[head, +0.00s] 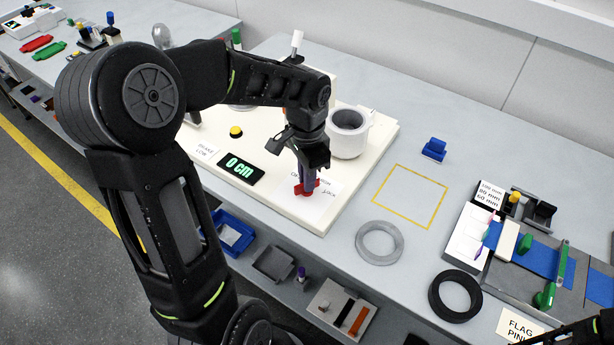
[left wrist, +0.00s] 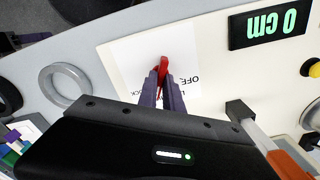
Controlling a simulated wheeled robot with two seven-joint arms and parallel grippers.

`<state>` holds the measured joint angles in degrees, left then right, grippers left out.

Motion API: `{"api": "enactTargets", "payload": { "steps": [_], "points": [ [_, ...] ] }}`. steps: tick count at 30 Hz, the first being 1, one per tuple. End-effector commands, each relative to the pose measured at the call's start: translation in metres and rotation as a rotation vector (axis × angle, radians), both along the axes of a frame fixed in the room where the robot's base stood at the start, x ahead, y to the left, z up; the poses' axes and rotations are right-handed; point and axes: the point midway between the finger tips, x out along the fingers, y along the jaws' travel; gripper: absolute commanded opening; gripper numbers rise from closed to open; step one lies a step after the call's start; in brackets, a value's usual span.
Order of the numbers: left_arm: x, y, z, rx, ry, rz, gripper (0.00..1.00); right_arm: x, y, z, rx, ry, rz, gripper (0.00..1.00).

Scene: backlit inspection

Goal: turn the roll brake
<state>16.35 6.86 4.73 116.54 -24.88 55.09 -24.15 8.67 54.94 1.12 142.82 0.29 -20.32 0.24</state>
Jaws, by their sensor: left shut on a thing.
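The roll brake is a red lever (head: 307,187) on a white card (head: 325,203) marked OFF and LOCK, near the front corner of a cream board (head: 375,140). My left gripper (head: 307,180) points down at it from above, its purple-grey fingers closed on the lever. In the left wrist view the red lever (left wrist: 163,73) stands out between and past the fingertips (left wrist: 165,85). The fingers hide part of it, and its exact angle against the marks is hard to tell. A black display (head: 238,168) reads 0 cm in green.
On the board are a white-grey roll (head: 348,132) behind my gripper and a yellow button (head: 236,131). A grey ring (head: 380,243), a black ring (head: 455,296), a blue block (head: 434,149) and a measuring fixture (head: 530,250) lie to the right. The yellow-outlined square (head: 410,196) is empty.

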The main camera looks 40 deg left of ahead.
Motion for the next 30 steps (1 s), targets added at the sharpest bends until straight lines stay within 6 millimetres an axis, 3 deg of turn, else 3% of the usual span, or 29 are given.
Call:
{"api": "enactTargets", "payload": {
  "steps": [15, 30],
  "points": [
    [0.0005, 0.0002, 0.001, 0.001, -0.002, -0.442, 0.0, -0.0008, -0.0004, 0.0059, -0.002, 0.003, 0.0, 0.36],
    [0.0008, 0.0, 0.0007, 0.001, -0.003, -0.578, 0.0, -0.0011, -0.0005, 0.0072, -0.003, 0.003, -0.001, 0.36]
  ]
}}
